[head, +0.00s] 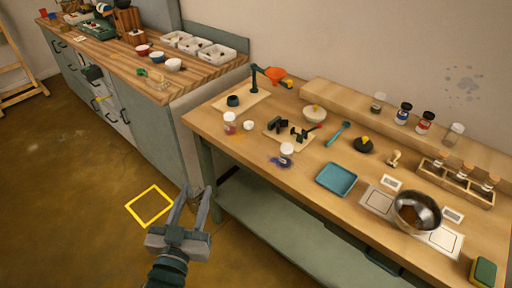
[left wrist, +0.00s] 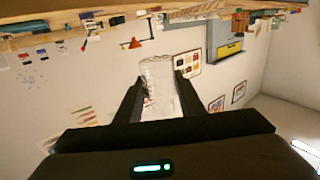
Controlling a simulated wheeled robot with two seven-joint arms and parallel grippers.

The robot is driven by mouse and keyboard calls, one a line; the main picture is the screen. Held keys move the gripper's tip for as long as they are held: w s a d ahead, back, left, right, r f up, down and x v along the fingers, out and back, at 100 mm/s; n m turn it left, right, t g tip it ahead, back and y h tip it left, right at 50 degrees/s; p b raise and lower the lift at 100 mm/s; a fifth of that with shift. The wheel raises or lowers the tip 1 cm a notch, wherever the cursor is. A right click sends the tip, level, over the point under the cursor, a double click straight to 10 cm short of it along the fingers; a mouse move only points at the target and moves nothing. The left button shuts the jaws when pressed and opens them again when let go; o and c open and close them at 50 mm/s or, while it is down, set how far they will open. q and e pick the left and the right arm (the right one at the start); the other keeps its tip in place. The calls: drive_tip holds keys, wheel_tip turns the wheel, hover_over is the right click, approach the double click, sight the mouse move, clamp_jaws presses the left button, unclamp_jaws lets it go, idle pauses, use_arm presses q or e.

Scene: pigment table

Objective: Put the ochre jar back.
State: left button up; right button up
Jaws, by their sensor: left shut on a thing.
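My left gripper (head: 196,196) is over the floor in front of the bench, with its fingers pointing away. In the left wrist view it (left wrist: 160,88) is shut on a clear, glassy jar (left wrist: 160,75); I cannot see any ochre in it. In the head view the jar does not show clearly between the fingers. On the bench's raised back shelf (head: 340,98) stand a clear jar (head: 378,103), a blue-labelled jar (head: 403,114), a red-labelled jar (head: 424,124) and another clear jar (head: 453,134). My right gripper is not in view.
The bench (head: 300,205) holds a steel bowl (head: 399,217) with brown powder, a blue tray (head: 337,193), a vial rack (head: 455,190) and two small jars (head: 230,128) (head: 287,151) near spilled powder. A yellow square (head: 132,209) marks the floor. A cabinet (head: 150,125) stands left.

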use_arm(q)
drive_tip(key=w+d+m+h+p, duration=0.2)
drive_tip(key=w+d+h+p, duration=0.1)
drive_tip(key=w+d, duration=0.6)
drive_tip(key=w+d+m+g+h+p, duration=0.1)
drive_tip(key=w+d+m+h+p, duration=0.1)
drive_tip(key=w+d+p, duration=0.4)
drive_tip(key=w+d, duration=0.4)
drive_tip(key=w, duration=0.6)
drive_tip(key=shift+h, duration=0.4)
